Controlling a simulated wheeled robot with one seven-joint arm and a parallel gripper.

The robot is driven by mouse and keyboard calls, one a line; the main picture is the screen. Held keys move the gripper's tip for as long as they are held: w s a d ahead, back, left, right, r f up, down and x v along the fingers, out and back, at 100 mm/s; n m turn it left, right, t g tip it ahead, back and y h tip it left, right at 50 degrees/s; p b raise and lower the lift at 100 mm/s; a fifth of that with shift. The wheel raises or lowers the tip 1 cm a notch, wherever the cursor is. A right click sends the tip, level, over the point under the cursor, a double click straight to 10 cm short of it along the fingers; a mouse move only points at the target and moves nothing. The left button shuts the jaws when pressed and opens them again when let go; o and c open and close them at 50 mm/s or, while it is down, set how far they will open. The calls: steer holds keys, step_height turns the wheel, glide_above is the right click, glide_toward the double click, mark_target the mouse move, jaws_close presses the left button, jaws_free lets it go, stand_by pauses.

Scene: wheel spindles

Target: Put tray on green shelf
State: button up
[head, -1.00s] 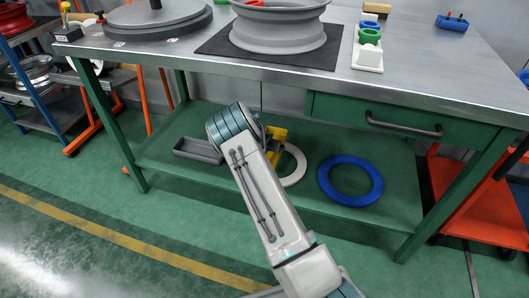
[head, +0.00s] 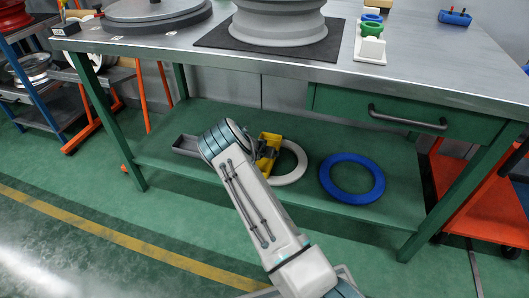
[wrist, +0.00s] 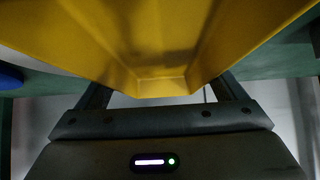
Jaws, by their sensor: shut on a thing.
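A yellow tray (head: 272,138) is in my gripper (head: 263,156) at the lower green shelf (head: 228,184), in front of the white ring's left side. In the wrist view the yellow tray (wrist: 160,45) fills the upper part, between the two fingers of my gripper (wrist: 163,92). The fingers are shut on it. My arm hides part of the shelf. I cannot tell whether the tray touches the shelf or hangs just above it.
On the shelf are a white ring (head: 298,172), a blue ring (head: 378,184) and a grey tray (head: 186,144), partly hidden by my arm. The steel tabletop (head: 420,70) and a drawer (head: 400,117) are above. A green table leg (head: 112,135) stands left.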

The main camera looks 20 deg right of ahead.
steer(key=shift+f, duration=0.25)
steer(key=o, duration=0.8)
steer(key=shift+r, duration=0.15)
